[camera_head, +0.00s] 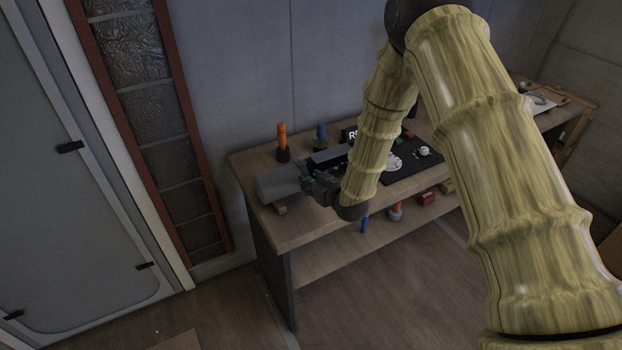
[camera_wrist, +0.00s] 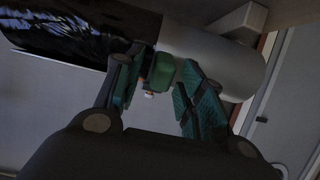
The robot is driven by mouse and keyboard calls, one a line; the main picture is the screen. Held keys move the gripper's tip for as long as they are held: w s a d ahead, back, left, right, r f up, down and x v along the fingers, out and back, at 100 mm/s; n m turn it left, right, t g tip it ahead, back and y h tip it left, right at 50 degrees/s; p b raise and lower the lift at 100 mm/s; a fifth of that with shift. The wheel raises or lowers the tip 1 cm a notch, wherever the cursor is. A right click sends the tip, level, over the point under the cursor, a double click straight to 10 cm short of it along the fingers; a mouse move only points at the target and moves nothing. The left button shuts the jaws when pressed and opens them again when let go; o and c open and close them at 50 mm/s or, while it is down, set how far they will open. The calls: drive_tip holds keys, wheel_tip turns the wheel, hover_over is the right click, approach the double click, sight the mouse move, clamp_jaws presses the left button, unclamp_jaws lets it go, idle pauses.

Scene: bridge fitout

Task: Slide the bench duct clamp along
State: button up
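The duct (camera_wrist: 207,59) runs across the upper wrist view, pale grey to the right and glossy black to the left. A small green block (camera_wrist: 162,73), apparently part of the bench duct clamp, sits against it near the join. My gripper (camera_wrist: 158,68) is open, with its two fingers on either side of the green block. The right finger is very close to the block; I cannot tell whether it touches. In the head view the grey duct (camera_head: 279,184) lies at the bench's left end, and my gripper (camera_head: 311,183) is at its right end. The clamp is mostly hidden there.
The wooden bench (camera_head: 300,232) stands against the wall. An orange-handled tool (camera_head: 282,137) and a blue-topped one (camera_head: 321,133) stand behind the duct. A black mat (camera_head: 401,174) with small items lies to the right. The lower shelf (camera_head: 340,257) holds several small things.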

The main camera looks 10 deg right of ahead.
sight(326, 171)
drive_tip(key=shift+w+a+f, duration=0.15)
drive_tip(key=shift+w, duration=0.2)
clamp_jaws()
drive_tip(key=w+d+b, duration=0.1)
drive_tip(key=d, duration=0.1)
drive_tip(key=d+b, duration=0.1)
drive_tip(key=d, duration=0.1)
drive_tip(key=w+d, duration=0.1)
drive_tip(key=d, duration=0.1)
drive_tip(key=shift+w+d+b, duration=0.3)
drive_tip(key=shift+w+b, duration=0.05)
drive_tip(key=shift+b, duration=0.05)
drive_tip(key=shift+d, duration=0.1)
unclamp_jaws()
drive_tip(key=shift+d, duration=0.15)
drive_tip(key=shift+s+a, duration=0.1)
drive_tip(key=shift+a, duration=0.1)
